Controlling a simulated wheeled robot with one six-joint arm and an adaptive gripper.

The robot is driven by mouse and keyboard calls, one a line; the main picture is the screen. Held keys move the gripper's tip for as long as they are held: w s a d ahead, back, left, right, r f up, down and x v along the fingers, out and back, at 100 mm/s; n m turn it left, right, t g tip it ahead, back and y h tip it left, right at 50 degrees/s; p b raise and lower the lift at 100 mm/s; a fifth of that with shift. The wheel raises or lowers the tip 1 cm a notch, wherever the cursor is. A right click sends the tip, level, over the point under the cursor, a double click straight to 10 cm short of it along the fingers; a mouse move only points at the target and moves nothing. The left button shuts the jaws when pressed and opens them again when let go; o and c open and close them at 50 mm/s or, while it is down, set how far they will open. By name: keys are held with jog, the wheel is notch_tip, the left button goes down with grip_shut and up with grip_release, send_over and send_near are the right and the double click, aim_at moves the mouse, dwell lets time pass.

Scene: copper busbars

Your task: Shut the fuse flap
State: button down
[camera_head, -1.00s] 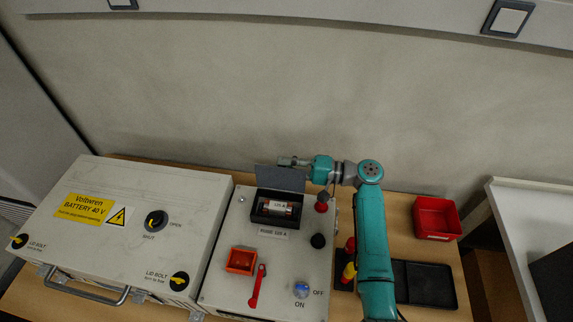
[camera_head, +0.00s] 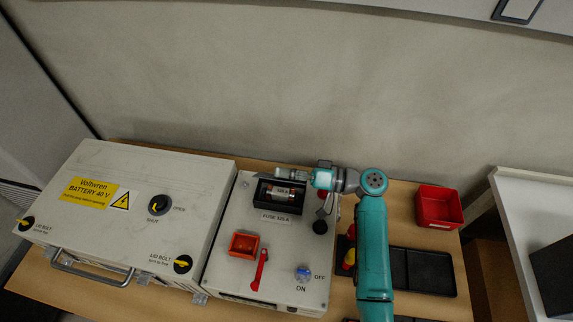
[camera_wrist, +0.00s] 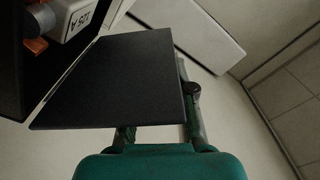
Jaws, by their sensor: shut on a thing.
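The fuse flap (camera_wrist: 115,80) is a dark flat plate that fills the middle of the wrist view. It stands out from the black fuse box, which is open. In the head view the flap shows at most as a thin edge behind the fuse box (camera_head: 263,195). My gripper (camera_head: 288,174) is at the back of the box, shut on the flap. One finger shows beside the flap's right edge in the wrist view; the flap partly hides the other.
A red lever (camera_head: 260,270), an orange socket (camera_head: 244,246), a black knob (camera_head: 320,227) and a blue switch (camera_head: 303,273) are on the panel. The battery box (camera_head: 130,210) stands left. A red bin (camera_head: 439,207) and black tray (camera_head: 430,272) lie right of my arm.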

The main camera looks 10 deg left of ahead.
jog(key=shift+s+f, duration=0.4)
jog(key=shift+s, duration=0.25)
jog(key=c, duration=1)
grip_release()
jog(key=d, duration=1.2)
jog(key=shift+s, duration=0.2)
jog(key=shift+c, duration=0.3)
